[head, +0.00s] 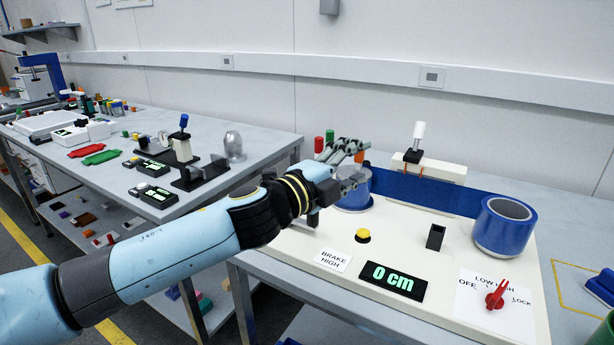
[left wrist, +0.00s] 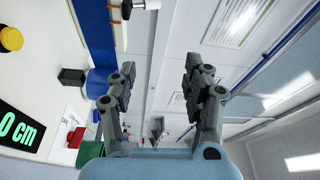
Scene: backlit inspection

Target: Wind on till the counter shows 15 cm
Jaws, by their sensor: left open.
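A cream winding board (head: 400,240) carries a left blue roll (head: 355,196) and a right blue roll (head: 503,228), with a blue strip (head: 425,192) between them. The counter (head: 393,281) reads 0 cm in green; it also shows in the left wrist view (left wrist: 18,130). A yellow button (head: 362,236), a black block (head: 435,237) and a red knob (head: 496,294) are on the board. The knob points up and right, towards HIGH. A card (head: 333,260) reads BRAKE HIGH. My left gripper (head: 352,160) is open and empty, in front of the left roll, partly hiding it. Contact is unclear.
A white-topped lever (head: 417,142) stands behind the strip. Red and green cylinders (head: 320,145) are behind my gripper. A second table (head: 215,140) at the left holds other devices. A blue object (head: 602,285) lies at the right edge. Board space around the button is clear.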

